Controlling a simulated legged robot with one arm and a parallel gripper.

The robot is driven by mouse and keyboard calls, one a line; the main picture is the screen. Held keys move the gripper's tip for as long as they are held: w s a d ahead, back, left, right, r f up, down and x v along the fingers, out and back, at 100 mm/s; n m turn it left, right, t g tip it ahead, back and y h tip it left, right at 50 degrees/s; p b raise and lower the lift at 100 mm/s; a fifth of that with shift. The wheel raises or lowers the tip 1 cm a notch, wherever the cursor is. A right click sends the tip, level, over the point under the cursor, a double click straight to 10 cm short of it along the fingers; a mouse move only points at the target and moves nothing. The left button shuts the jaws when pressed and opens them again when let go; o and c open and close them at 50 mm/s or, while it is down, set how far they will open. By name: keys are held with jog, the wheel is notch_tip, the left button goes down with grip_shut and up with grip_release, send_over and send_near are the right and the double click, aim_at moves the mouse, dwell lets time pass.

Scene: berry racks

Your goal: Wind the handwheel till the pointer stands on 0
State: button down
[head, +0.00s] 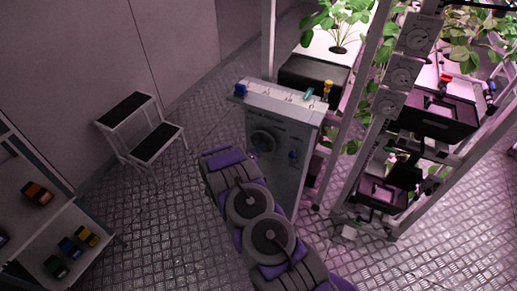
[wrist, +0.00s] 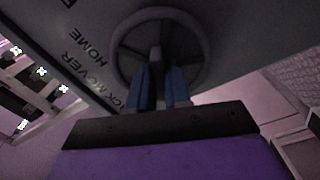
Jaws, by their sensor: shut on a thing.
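In the wrist view the grey handwheel (wrist: 203,48), a ring with spokes, is at top centre on a dark panel. My gripper (wrist: 162,75) has its two blue fingers closed around a grey part of the wheel near its middle. In the head view the grey console (head: 283,175) stands upright, with a round dial or wheel (head: 263,140) on its front; I cannot tell which. My arm covers part of the console, and my gripper is hidden there. No pointer or 0 mark can be read. Lettering on the panel in the wrist view includes HOME and MOVER.
Plant racks with posts and round gauges (head: 403,72) stand right of the console. A step stool (head: 150,130) stands at the left by the wall. A shelf (head: 75,225) with small coloured items is at lower left.

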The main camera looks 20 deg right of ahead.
jog(key=shift+f+m, duration=0.1)
jog(key=shift+m, duration=0.2)
jog(key=m, duration=3.1)
jog(key=shift+a+f, duration=0.15)
jog(key=shift+m, duration=0.3)
jog(key=c, duration=1.3)
grip_release()
jog(key=shift+o, duration=0.7)
